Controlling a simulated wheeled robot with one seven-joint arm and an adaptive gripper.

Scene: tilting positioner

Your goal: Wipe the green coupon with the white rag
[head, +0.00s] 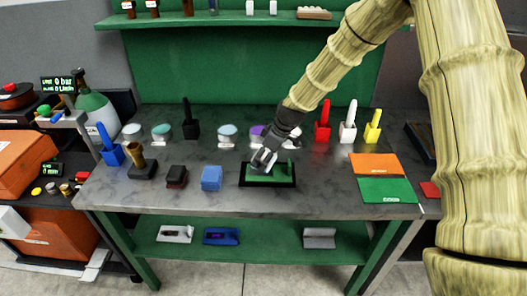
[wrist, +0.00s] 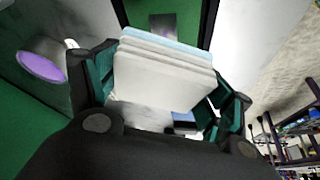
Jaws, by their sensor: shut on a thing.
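My gripper (head: 265,159) is over a green plate in a black frame (head: 270,181) at the middle of the bench, which looks like the green coupon. In the wrist view, my gripper's dark fingers with green pads are shut on a white, folded, layered block (wrist: 165,80), which looks like the white rag. Its top layer is pale blue. In the head view the rag is mostly hidden by the gripper, and I cannot tell whether it touches the plate.
A blue block (head: 211,178) and a dark red-black block (head: 176,177) lie left of the plate. Orange (head: 375,164) and green (head: 388,190) sheets lie to the right. Red (head: 322,130), white (head: 348,132) and yellow (head: 373,130) handled tools stand behind.

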